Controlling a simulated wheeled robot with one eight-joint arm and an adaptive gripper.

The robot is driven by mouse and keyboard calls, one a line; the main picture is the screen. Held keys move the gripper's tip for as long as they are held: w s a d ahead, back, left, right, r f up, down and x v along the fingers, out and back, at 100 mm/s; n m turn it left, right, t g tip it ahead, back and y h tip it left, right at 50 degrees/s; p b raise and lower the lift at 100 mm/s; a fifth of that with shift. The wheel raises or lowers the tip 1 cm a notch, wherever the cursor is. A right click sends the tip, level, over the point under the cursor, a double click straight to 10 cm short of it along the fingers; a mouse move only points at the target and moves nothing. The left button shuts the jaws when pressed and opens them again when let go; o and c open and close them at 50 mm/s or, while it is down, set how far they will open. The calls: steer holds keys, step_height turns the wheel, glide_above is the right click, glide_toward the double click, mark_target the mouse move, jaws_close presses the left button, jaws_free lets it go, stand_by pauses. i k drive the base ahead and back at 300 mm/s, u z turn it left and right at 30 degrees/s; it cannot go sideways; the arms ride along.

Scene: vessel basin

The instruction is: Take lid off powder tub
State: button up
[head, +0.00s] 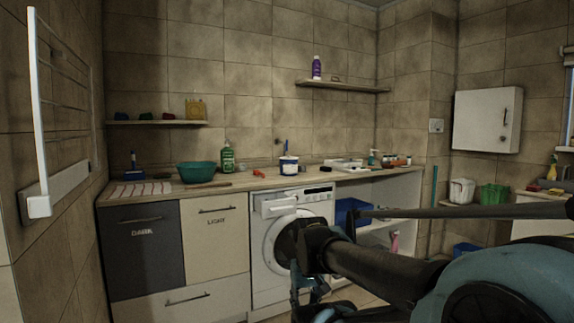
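A small white tub (289,166) with a dark blue band near its top stands on the counter above the washing machine; it looks like the powder tub. A narrow blue upright item (286,147) shows just above or behind it. The tub is too small in view to tell its lid clearly. My gripper (309,292) is low in front of the washing machine, below the counter edge and well apart from the tub. My own arm partly hides it, and its finger opening is unclear.
The counter (255,182) also holds a teal basin (197,172), a green bottle (227,158) and a white tray (344,164). The washing machine (275,207) stands below the tub. A wall shelf (342,86) holds a purple bottle (316,68).

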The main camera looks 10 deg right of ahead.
mark_target(288, 167)
steer(key=k, duration=0.4)
steer(key=z, duration=0.5)
steer(key=i, duration=2.2)
steer(key=u, duration=0.45)
